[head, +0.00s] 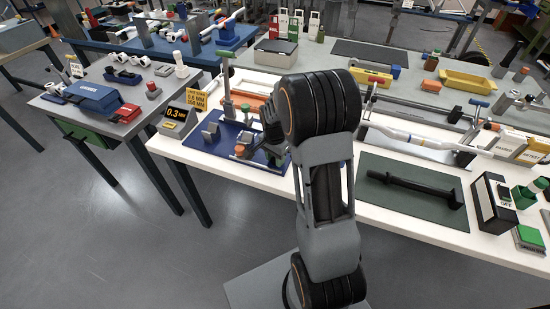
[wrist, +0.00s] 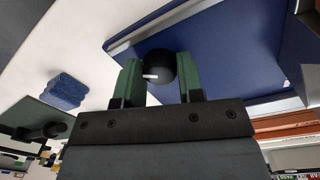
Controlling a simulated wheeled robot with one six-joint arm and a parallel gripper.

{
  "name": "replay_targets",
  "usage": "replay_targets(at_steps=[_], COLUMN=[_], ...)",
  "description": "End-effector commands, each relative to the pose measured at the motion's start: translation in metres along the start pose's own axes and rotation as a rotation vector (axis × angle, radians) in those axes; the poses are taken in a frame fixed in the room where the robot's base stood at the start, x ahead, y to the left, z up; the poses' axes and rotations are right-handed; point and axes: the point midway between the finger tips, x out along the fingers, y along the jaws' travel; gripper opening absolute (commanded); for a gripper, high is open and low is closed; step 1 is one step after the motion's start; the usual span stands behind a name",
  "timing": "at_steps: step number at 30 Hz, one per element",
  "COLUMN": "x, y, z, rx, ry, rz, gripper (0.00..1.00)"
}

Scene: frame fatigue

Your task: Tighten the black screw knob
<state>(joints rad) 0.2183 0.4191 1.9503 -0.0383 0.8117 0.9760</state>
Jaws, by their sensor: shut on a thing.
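The black screw knob (wrist: 161,64) is round and dark with a short white mark on its face, seen in the wrist view. My gripper (wrist: 157,75) is shut on it, with one green finger on each side of the knob. In the head view my arm reaches over the blue base plate (head: 261,157) on the white table; the knob cannot be made out there, and my wrist covers part of the fixture. The blue plate also shows in the wrist view (wrist: 225,42).
A gauge reading 0.3 (head: 178,118) stands left of the plate. A dark bar (head: 410,187) lies on a green mat (head: 385,213) at right. A blue sponge-like block (wrist: 65,91) lies on the white table. An orange tray (head: 252,102) sits behind the plate.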

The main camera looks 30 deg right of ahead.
Motion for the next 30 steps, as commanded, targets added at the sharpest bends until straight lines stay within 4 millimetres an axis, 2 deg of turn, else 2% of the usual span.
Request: replay_targets(at_steps=[11, 12, 15, 23, 26, 30], x=[-0.001, -0.001, -0.001, -0.003, -0.011, -0.036], y=[0.0, 0.0, 0.0, 0.0, -0.001, -0.001], z=[-0.001, -0.001, -0.001, 0.0, 0.0, 0.0], rx=[0.005, 0.005, 0.004, 0.002, 0.002, 0.002], ry=[0.001, 0.001, 0.001, 0.001, 0.002, 0.004], rz=[-0.001, -0.001, -0.001, -0.001, -0.002, -0.004], gripper=[0.11, 0.38, 0.46, 0.46, 0.46, 0.46])
